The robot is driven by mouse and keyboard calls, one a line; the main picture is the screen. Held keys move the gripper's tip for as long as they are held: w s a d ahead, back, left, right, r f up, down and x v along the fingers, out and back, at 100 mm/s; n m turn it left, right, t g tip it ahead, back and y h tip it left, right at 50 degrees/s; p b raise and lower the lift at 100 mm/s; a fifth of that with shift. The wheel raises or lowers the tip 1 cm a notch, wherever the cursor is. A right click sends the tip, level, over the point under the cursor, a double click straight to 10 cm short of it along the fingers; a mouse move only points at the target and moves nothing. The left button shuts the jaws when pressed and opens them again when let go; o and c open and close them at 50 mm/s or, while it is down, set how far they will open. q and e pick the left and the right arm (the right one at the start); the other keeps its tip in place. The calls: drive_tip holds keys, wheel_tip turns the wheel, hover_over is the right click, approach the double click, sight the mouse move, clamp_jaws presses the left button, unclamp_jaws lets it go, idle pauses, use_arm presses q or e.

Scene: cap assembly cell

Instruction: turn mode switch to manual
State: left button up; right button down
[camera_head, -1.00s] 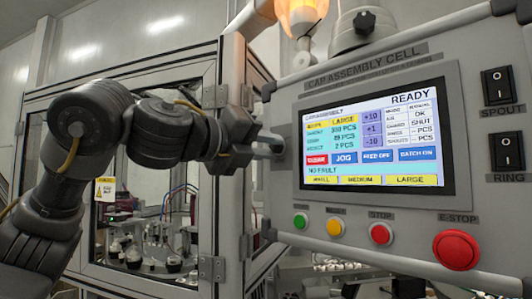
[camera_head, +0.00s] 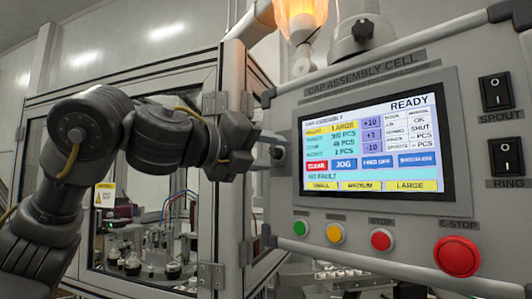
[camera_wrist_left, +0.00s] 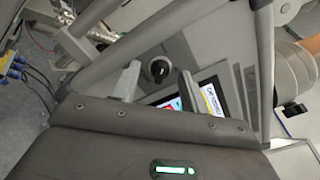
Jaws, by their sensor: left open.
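The mode switch is a black round knob with a pale mark (camera_wrist_left: 159,70) on the grey side face of the control panel in the left wrist view. In the head view it shows small and dark (camera_head: 277,153) at the panel's left side. My left gripper (camera_wrist_left: 160,77) is open and empty, its two fingers on either side of the knob in the wrist view. It appears to stand back from the knob, with a gap. In the head view the left gripper (camera_head: 268,137) points at the panel side. My right gripper is not in view.
The panel's touchscreen (camera_head: 370,147) reads READY and NO FAULT; its small status rows are hard to read. Green, yellow and red buttons and a large red E-STOP (camera_head: 457,256) sit below. A framed glass enclosure (camera_head: 208,215) stands close behind my left arm.

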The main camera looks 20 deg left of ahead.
use_arm(q)
drive_tip(key=shift+s+a+f, duration=0.1)
drive_tip(key=shift+s+a, duration=0.15)
drive_tip(key=shift+s, duration=0.1)
drive_tip(key=b+v, duration=0.3)
drive_tip(key=v, duration=0.7)
drive_tip(key=shift+b, duration=0.35)
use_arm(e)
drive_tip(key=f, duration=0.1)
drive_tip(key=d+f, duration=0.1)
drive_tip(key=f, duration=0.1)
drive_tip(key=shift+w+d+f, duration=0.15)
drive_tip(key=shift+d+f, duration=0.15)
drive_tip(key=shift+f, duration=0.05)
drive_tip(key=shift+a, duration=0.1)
